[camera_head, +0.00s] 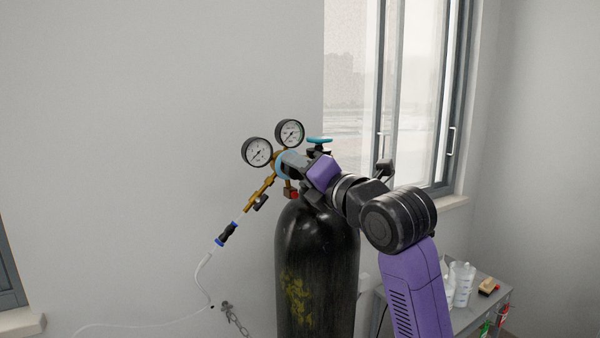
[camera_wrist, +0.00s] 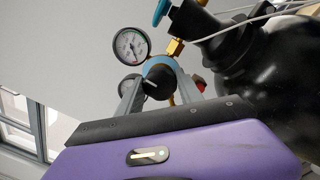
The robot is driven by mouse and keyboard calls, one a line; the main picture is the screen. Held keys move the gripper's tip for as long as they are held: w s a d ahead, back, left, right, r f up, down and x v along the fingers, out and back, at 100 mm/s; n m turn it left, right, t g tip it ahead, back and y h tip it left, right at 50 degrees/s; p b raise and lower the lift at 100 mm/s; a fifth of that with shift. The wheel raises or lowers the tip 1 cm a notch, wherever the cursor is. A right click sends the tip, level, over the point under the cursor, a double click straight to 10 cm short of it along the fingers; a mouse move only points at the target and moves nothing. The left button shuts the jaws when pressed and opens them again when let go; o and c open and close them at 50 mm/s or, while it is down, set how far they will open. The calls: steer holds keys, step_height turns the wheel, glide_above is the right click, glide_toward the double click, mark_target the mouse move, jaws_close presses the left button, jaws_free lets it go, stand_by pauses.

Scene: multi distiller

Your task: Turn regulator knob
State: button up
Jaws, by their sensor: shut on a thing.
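The regulator sits on top of a black gas cylinder (camera_head: 318,265), with two round gauges, a left gauge (camera_head: 257,152) and a right gauge (camera_head: 290,133). In the wrist view the black regulator knob (camera_wrist: 158,82) faces my camera, with a light mark on its face and a blue ring (camera_wrist: 162,63) behind it. My gripper (camera_wrist: 159,88) has one grey finger on each side of the knob and is shut on it. One gauge (camera_wrist: 131,45) shows clearly in the wrist view; the other is partly hidden.
A blue-green cylinder valve handle (camera_head: 320,140) is close behind my gripper. A brass outlet (camera_head: 258,194) leads to a clear hose (camera_head: 204,272) on the left. A small table (camera_head: 465,318) with beakers (camera_head: 461,283) stands at lower right. A window (camera_head: 400,90) is behind.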

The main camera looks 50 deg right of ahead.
steer(key=o, duration=1.4)
steer(key=shift+c, duration=0.2)
steer(key=b+v, duration=0.1)
steer(key=v, duration=0.6)
steer(key=shift+s, duration=0.35)
steer(key=shift+a, duration=0.15)
